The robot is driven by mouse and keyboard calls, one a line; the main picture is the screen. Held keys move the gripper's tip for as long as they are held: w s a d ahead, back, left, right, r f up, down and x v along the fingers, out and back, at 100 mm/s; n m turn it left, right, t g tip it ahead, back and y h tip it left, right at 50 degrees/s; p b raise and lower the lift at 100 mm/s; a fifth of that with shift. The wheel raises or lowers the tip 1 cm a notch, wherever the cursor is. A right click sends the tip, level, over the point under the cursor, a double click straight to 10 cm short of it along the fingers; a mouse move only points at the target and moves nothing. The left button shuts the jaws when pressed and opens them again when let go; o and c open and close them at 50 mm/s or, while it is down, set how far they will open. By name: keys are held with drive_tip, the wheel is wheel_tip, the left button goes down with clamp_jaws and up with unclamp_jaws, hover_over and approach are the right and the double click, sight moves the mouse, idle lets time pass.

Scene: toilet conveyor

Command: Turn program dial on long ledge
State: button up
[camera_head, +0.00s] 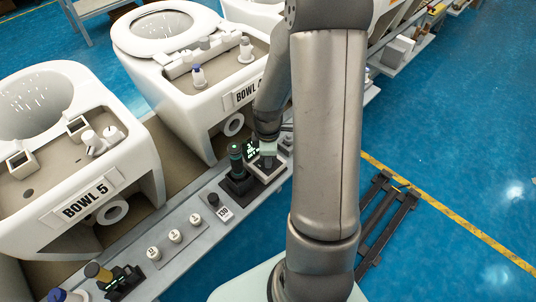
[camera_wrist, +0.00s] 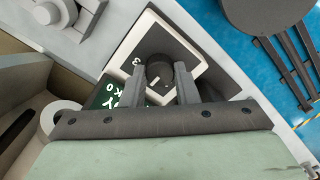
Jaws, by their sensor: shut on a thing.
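The program dial (camera_wrist: 160,71) is a dark round knob with a light mark, on a white-framed square plate (camera_wrist: 193,48) with digits partly visible. In the wrist view my gripper (camera_wrist: 160,84) has one finger on each side of the knob and is shut on it. The knob itself is hidden there by my gripper.
A dark cylinder with a green band (camera_head: 236,160) stands just left of my gripper. Toilet bowls (camera_head: 60,160) line the far side. Blue floor lies right.

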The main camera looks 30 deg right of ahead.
idle(0.3)
drive_tip(key=o, duration=1)
drive_tip(key=shift+r, duration=0.15)
wheel_tip(320, 180, up, 17)
drive_tip(key=p, duration=0.2)
drive_tip(key=shift+p, duration=0.35)
drive_tip(key=shift+r, duration=0.1)
